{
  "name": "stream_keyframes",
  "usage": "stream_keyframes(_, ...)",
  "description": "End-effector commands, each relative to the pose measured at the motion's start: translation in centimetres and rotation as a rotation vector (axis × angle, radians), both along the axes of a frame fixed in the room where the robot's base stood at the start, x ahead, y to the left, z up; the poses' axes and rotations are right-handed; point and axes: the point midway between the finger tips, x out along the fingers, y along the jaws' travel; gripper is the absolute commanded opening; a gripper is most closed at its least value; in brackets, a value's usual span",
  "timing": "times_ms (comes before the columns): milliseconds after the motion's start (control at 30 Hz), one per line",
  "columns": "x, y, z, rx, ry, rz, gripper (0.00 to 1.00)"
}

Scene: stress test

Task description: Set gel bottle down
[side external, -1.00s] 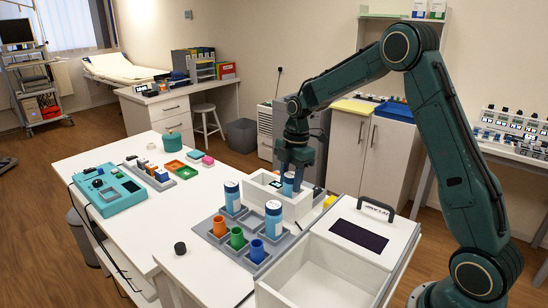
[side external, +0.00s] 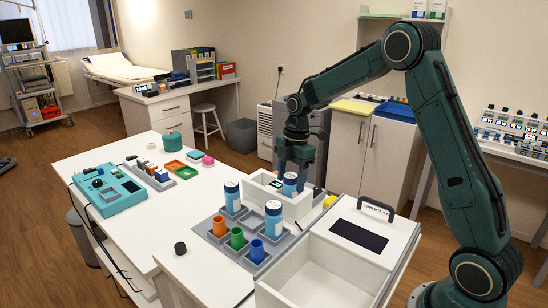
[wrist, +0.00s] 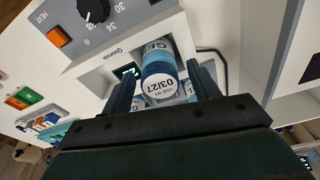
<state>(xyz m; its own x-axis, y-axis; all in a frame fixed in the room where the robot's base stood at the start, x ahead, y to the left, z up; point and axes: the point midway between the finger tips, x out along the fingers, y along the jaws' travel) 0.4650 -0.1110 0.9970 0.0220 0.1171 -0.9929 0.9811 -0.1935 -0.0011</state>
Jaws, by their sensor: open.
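The gel bottle (side external: 290,184), with a blue cap and a pale label, stands in the white box-shaped warmer (side external: 298,211). Its lower part is hidden by the warmer's front wall. My gripper (side external: 296,163) is open just above it. In the wrist view, the bottle's cap end (wrist: 160,88), marked 03/27, lies between my two spread fingers (wrist: 163,92). I cannot tell whether either finger touches it. Two similar bottles, one at the back (side external: 232,196) and one nearer (side external: 273,219), stand in the grey rack (side external: 217,240).
A white case with a handle (side external: 376,207) stands close on the right.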

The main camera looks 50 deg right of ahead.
Motion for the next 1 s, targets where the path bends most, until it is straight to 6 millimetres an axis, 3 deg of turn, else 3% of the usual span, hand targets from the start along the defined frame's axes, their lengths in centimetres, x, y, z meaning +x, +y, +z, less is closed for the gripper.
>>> stream_keyframes(600, -0.2, -1.1, 8.9, -0.002, -0.005, -0.002, 0.6)
stream_keyframes(800, -0.2, -1.3, 10.8, 0.0, -0.003, 0.0, 0.6)
stream_keyframes(1000, -0.3, -1.4, 11.4, 0.0, -0.001, 0.0, 0.6)
